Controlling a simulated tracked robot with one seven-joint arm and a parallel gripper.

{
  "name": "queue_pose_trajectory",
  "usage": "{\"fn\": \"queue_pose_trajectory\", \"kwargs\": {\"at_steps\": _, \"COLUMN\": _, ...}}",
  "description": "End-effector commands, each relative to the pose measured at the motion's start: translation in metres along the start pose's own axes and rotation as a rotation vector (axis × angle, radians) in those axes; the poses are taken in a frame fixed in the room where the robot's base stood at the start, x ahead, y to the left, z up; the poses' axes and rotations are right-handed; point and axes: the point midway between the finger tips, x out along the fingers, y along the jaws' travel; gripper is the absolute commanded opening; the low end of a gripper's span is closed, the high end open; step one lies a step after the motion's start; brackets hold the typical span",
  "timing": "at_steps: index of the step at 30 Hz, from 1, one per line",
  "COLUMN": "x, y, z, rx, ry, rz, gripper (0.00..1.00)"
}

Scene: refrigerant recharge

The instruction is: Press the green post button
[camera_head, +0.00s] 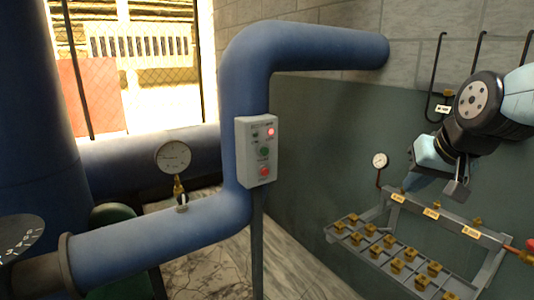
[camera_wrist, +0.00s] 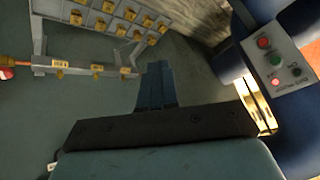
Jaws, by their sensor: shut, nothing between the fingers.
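The green button (camera_head: 264,152) sits in the middle of a light grey control box (camera_head: 243,155) on a post in front of the blue pipe. A red button (camera_head: 264,171) is below it, and a lit red lamp (camera_head: 270,132) is above. In the wrist view the box (camera_wrist: 257,57) is at the upper right, with the green button (camera_wrist: 276,58) facing the camera. My gripper (camera_head: 456,190) is at the right in the head view, well apart from the box. It is shut and empty; its fingers (camera_wrist: 158,68) are mid-frame in the wrist view.
A metal rack (camera_head: 384,268) with several brass fittings stands below my gripper. Gauges sit on the blue pipe (camera_head: 173,158) and by the rack (camera_head: 380,160). A large blue pipe (camera_head: 238,90) runs behind the box. Open space lies between box and gripper.

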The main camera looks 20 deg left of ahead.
Motion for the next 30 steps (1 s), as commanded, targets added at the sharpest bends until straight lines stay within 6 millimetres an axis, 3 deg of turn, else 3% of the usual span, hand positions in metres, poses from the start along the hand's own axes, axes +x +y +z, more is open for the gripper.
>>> {"fn": "queue_pose_trajectory", "kwargs": {"at_steps": 3, "x": 0.030, "y": -0.041, "z": -0.027, "rx": -0.004, "ry": 0.007, "rz": -0.071, "gripper": 0.00}}
{"fn": "queue_pose_trajectory", "kwargs": {"at_steps": 9, "x": 0.080, "y": -0.116, "z": -0.060, "rx": 0.008, "ry": 0.025, "rz": -0.170, "gripper": 0.00}}
{"fn": "queue_pose_trajectory", "kwargs": {"at_steps": 15, "x": 0.123, "y": -0.186, "z": -0.072, "rx": 0.023, "ry": 0.038, "rz": -0.241, "gripper": 0.00}}
{"fn": "queue_pose_trajectory", "kwargs": {"at_steps": 18, "x": 0.137, "y": -0.210, "z": -0.073, "rx": 0.030, "ry": 0.043, "rz": -0.261, "gripper": 0.00}}
{"fn": "queue_pose_trajectory", "kwargs": {"at_steps": 23, "x": 0.148, "y": -0.230, "z": -0.073, "rx": 0.036, "ry": 0.048, "rz": -0.277, "gripper": 0.00}}
{"fn": "queue_pose_trajectory", "kwargs": {"at_steps": 30, "x": 0.149, "y": -0.232, "z": -0.074, "rx": 0.038, "ry": 0.051, "rz": -0.280, "gripper": 0.00}}
